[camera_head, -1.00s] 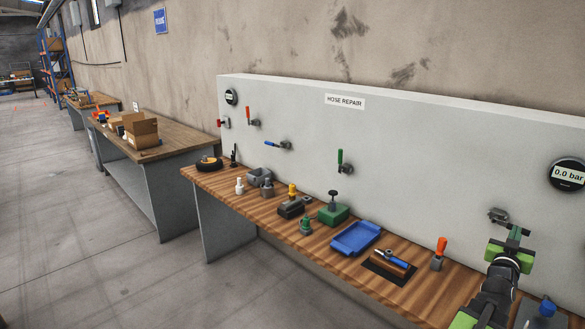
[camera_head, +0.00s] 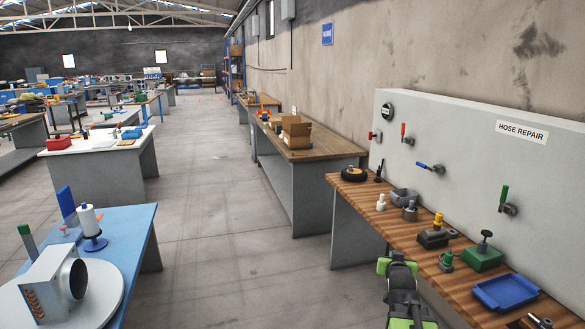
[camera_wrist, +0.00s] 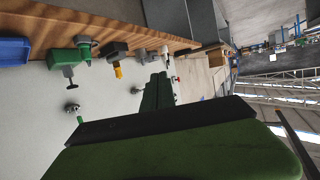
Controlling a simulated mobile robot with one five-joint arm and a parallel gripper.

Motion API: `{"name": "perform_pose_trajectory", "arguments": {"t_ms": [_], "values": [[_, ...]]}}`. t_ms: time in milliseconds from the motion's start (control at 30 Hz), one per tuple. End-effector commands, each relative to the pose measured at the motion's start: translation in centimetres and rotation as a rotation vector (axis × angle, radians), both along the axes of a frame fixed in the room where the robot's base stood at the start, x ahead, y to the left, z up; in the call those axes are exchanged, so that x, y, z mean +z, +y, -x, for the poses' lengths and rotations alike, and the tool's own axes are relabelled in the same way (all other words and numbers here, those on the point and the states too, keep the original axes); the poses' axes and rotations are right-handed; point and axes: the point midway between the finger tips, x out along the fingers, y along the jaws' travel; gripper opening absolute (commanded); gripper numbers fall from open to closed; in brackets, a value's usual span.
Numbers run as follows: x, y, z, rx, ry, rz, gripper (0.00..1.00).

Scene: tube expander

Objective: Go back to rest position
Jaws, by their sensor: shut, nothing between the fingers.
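My gripper (camera_head: 397,262), with green and black parts, is in the lower right of the head view, in front of the wooden workbench (camera_head: 349,185). In the wrist view its green fingers (camera_wrist: 158,92) lie together with nothing between them. The fingertips are hard to make out in the head view. The bench carries a blue tray (camera_head: 505,291), a green block with a black knob (camera_head: 484,259), a dark block with a yellow top (camera_head: 434,238) and smaller fittings. A tool in a holder (camera_head: 535,321) is cut off at the bottom edge.
A grey HOSE REPAIR panel (camera_head: 455,130) stands behind the bench. A blue table (camera_head: 135,232) with a metal duct piece (camera_head: 50,285) is at the lower left. A second bench (camera_head: 325,150) with cardboard boxes stands beyond. The floor aisle (camera_head: 225,200) between is clear.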

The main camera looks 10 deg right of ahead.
Motion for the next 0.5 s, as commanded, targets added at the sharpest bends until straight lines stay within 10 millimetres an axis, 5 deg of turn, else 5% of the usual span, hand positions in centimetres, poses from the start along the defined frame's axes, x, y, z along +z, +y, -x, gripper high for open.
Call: {"name": "perform_pose_trajectory", "arguments": {"t_ms": [33,167,300,500], "values": [[-1.6,4.5,-0.7,0.050,0.067,-0.024,0.00],[-6.4,14.8,0.1,0.165,0.295,-0.087,0.00],[-11.9,23.5,5.5,0.273,0.641,-0.147,0.00],[-15.5,24.9,15.6,0.321,1.091,-0.237,0.00]]}}
